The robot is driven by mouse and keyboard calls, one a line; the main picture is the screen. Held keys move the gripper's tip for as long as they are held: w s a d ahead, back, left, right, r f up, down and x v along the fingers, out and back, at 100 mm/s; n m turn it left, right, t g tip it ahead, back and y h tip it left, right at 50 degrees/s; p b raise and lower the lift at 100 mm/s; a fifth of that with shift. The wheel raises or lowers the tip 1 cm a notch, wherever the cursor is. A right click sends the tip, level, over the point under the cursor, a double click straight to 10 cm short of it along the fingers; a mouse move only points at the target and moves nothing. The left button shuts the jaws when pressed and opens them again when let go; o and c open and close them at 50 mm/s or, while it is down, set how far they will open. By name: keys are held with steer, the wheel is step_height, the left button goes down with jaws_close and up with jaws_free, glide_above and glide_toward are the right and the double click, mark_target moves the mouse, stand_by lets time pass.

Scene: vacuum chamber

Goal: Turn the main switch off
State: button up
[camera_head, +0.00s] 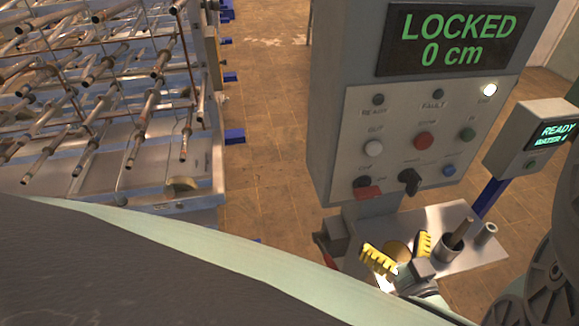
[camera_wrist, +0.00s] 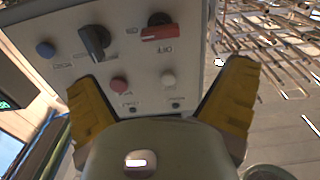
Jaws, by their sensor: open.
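The red-handled rotary switch (camera_head: 368,192), which looks like the main switch, is at the lower left of the grey control panel. Its red bar lies roughly horizontal over a black round base, with small ON and OFF marks beside it. In the wrist view this red switch (camera_wrist: 163,33) is at the top middle, and the picture is upside down. My gripper (camera_head: 402,251) is open and empty, with yellow ridged fingers, below and in front of the panel. In the wrist view my gripper (camera_wrist: 162,85) has its fingers wide apart, clear of the switch.
A black knob (camera_head: 409,181) sits right beside the red switch, with several buttons around it. A display (camera_head: 447,40) above reads LOCKED 0 cm. A metal shelf (camera_head: 475,257) with cylindrical holders is under the panel. A rack of metal tubes (camera_head: 100,90) stands at left.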

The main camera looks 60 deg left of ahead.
mark_target(370, 198)
steer(key=b+x, duration=0.2)
steer(key=x, duration=1)
steer(key=shift+a, duration=0.4)
steer(key=shift+c, duration=0.2)
steer(key=c, duration=1.2)
